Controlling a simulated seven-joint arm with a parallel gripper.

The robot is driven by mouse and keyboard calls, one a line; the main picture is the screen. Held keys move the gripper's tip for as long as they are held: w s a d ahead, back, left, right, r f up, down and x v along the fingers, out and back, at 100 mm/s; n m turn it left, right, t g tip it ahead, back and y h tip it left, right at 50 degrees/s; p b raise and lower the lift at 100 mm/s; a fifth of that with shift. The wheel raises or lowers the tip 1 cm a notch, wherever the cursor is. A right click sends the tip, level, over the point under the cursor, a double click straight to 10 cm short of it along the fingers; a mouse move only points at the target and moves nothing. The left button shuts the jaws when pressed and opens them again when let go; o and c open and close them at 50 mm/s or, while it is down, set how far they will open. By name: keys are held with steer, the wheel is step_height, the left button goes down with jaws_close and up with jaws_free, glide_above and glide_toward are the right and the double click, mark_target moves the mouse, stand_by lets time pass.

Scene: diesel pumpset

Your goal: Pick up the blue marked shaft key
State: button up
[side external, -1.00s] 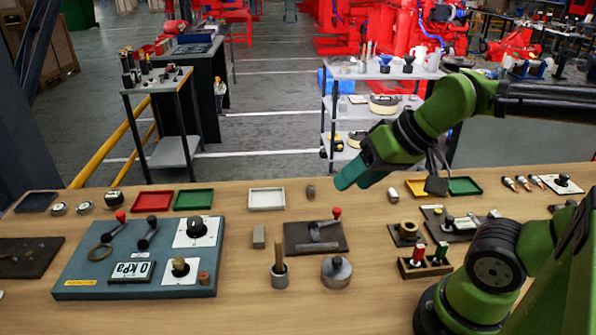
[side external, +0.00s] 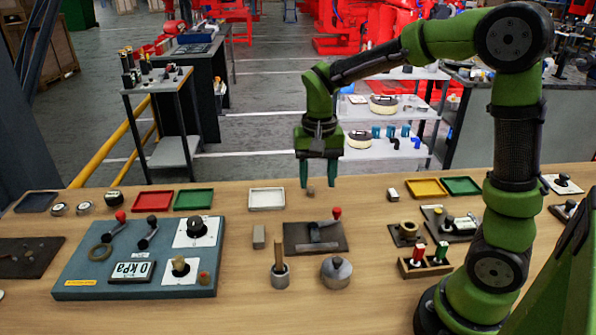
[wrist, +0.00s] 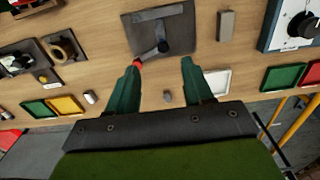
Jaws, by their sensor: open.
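My gripper (side external: 319,184) points down over the back of the bench, open and empty. Its green fingers also show apart in the wrist view (wrist: 160,63). A small grey-brown piece (side external: 311,192) stands on the wood just below the fingertips. In the wrist view this small piece (wrist: 167,96) lies between the two fingers, not touched by either. A larger plain grey block (side external: 259,237) stands nearer the front, left of the dark lever plate; it also shows in the wrist view (wrist: 225,25). I see no blue mark on either piece, so I cannot tell which is the shaft key.
A white tray (side external: 267,198) is left of the fingers. The dark plate with a red-knobbed lever (side external: 316,237) is in front. A small white cylinder (side external: 393,194) and a yellow tray (side external: 427,187) are to the right. Bare wood surrounds the small piece.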

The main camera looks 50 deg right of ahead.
mark_target(315, 234)
step_height(315, 234, down, 15)
steer(key=shift+s+a+f, duration=0.1)
steer(key=shift+s+a, duration=0.05)
stand_by(0.4)
jaws_close()
